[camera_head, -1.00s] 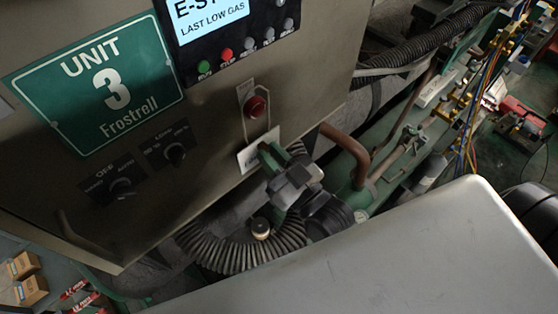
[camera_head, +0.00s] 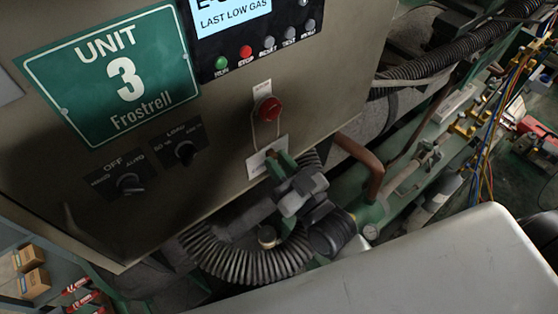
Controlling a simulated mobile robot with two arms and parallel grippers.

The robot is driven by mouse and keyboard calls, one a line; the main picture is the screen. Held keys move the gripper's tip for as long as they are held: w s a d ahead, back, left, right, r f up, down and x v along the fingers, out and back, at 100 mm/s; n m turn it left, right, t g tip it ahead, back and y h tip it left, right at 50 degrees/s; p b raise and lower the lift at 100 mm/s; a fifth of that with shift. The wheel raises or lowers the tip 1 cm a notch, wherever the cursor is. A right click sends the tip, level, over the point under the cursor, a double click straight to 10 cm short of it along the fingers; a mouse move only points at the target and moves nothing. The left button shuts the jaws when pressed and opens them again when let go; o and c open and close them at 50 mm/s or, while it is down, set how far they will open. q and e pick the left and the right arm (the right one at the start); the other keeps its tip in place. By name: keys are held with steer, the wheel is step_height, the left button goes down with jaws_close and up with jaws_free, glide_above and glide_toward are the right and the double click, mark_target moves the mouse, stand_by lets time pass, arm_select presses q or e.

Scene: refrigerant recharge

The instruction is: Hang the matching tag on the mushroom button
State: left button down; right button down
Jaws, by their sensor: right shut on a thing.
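The red mushroom button (camera_head: 269,108) sits on the lower right part of the grey cabinet front, with a pale plate (camera_head: 262,90) behind it. A white tag (camera_head: 258,160) is just below the button. A thin loop runs up from the tag and appears to pass around the button; I cannot tell if it rests on the stem. My right gripper (camera_head: 277,161) is shut on the tag at its right part and hides some of it, including most of its print. My left gripper is not in view.
A ribbed black hose (camera_head: 235,262) and a brown pipe (camera_head: 365,165) lie below and right. A pale smooth panel (camera_head: 420,270) fills the lower right.

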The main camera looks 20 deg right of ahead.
steer(key=c, duration=1)
jaws_free()
steer(key=b+v, duration=0.4)
steer(key=v, duration=0.6)
steer(key=shift+s, duration=0.4)
steer(key=shift+d, duration=0.15)
